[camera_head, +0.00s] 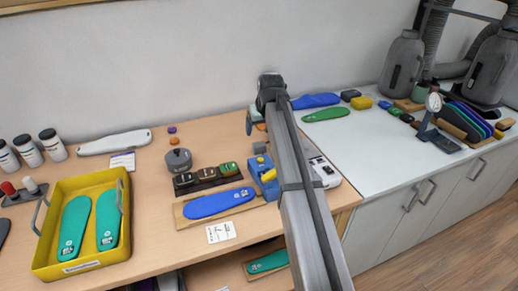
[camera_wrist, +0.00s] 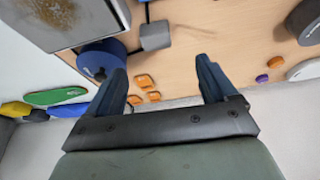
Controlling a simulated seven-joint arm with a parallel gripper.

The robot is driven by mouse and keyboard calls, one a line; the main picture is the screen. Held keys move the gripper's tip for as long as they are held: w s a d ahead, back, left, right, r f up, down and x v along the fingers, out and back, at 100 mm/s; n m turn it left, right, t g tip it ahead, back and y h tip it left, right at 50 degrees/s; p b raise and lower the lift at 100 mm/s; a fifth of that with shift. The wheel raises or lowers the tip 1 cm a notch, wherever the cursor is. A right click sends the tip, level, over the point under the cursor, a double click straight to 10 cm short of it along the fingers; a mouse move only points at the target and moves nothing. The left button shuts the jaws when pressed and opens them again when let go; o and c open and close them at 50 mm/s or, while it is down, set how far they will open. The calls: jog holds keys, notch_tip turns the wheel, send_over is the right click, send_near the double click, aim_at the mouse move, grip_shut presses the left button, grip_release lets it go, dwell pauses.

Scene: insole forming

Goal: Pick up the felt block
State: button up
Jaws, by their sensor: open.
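No block in view can be identified for certain as felt. A grey block (camera_wrist: 155,36) shows in the wrist view beyond my fingertips, beside a dark rod and a round blue part (camera_wrist: 102,57). Several small orange blocks (camera_wrist: 145,81) lie on the wooden table, seen between and below my fingers. One orange piece shows in the head view (camera_head: 261,127), close to my gripper (camera_head: 256,118). In the wrist view my gripper (camera_wrist: 160,70) is open, its two dark blue fingers wide apart with nothing between the tips. My arm hides part of the table in the head view.
A yellow tray (camera_head: 48,262) with green insoles stands at left. A blue insole (camera_head: 218,203) lies on a board. A grey pot (camera_head: 178,160) and a white device (camera_head: 326,172) are nearby. The wall (camera_head: 150,70) is close behind my gripper. The white counter (camera_head: 345,143) has free room.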

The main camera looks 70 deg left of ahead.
aim_at(260, 145)
jog(key=x, duration=0.6)
jog(key=shift+w+f, duration=0.1)
jog(key=shift+f, duration=0.2)
jog(key=shift+w+x, duration=0.15)
jog(key=shift+x, duration=1.2)
jog(key=shift+w+x, duration=0.15)
jog(key=shift+x, duration=1.25)
jog(key=shift+d, duration=0.2)
jog(key=c, duration=1)
